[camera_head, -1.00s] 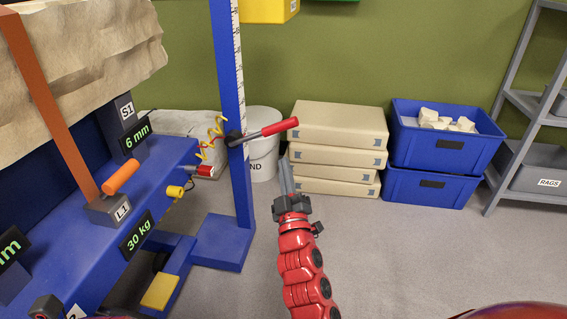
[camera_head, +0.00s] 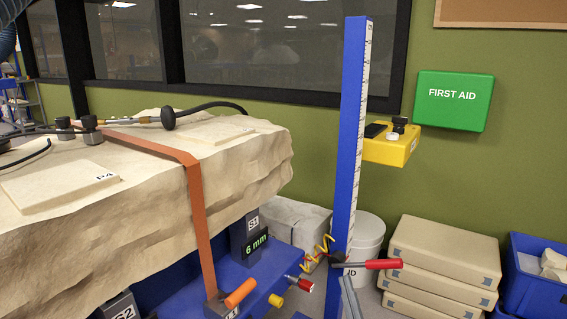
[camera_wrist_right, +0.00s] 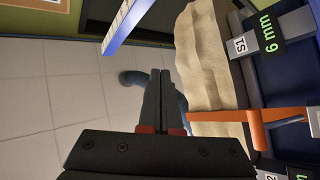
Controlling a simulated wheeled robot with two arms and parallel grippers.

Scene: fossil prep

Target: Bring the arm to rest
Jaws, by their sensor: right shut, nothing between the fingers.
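My left gripper is in neither current view.
A large pale stone block (camera_head: 100,215) with an orange strap (camera_head: 196,210) rests over the blue frame at left. The blue post (camera_head: 350,130) carries a red-handled lever (camera_head: 372,264). Beige slabs (camera_head: 440,262) and a blue crate (camera_head: 530,285) stand at right.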

